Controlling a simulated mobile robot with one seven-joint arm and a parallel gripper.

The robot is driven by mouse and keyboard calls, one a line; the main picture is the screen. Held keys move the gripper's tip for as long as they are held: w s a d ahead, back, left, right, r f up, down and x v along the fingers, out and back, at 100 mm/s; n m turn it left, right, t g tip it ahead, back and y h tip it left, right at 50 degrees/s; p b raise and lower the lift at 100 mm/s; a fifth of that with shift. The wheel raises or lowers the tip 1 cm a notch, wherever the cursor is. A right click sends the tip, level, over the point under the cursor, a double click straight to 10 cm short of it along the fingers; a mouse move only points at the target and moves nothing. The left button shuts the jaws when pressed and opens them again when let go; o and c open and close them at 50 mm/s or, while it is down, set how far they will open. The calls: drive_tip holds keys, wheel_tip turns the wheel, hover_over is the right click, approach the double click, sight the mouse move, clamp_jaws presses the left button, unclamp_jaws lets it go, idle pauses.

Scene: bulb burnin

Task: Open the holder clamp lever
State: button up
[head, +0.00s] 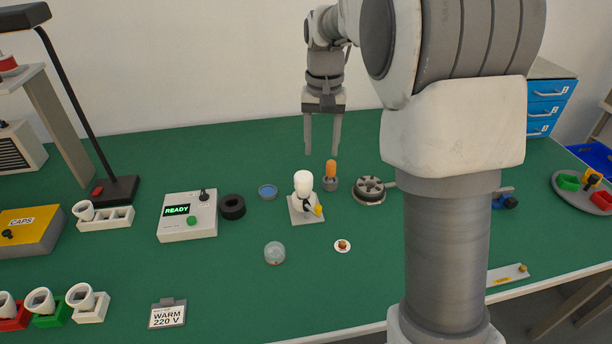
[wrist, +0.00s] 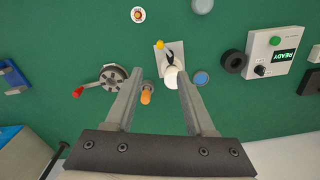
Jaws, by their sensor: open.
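The holder is a pale square base (head: 308,216) in the middle of the green table, with a white bulb (head: 303,182) standing upright on it. A dark clamp lever with a yellow tip (head: 318,210) sits at the bulb's front right. In the wrist view, the bulb (wrist: 171,77) partly covers the holder (wrist: 159,58), and the yellow lever tip (wrist: 160,45) is in clear sight. My gripper (head: 322,151) is open and empty, pointing down above the table behind the holder. In the wrist view, my gripper's fingers (wrist: 161,84) are apart and not touching the lever.
An orange-handled item (head: 331,168) stands in a grey cup right of the bulb. A round grey device (head: 369,190) is further right; its red handle (wrist: 78,92) shows in the wrist view. A READY box (head: 187,222), black ring (head: 232,207) and blue dish (head: 267,191) are left.

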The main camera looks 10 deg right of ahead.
sight(318, 207)
drive_tip(key=f+b, duration=0.1)
drive_tip(key=f, duration=0.5)
drive_tip(key=f+b, duration=0.1)
drive_tip(key=f, duration=0.5)
drive_tip(key=f+b, duration=0.1)
drive_tip(key=f, duration=0.5)
drive_tip(key=shift+w, duration=0.3)
clamp_jaws()
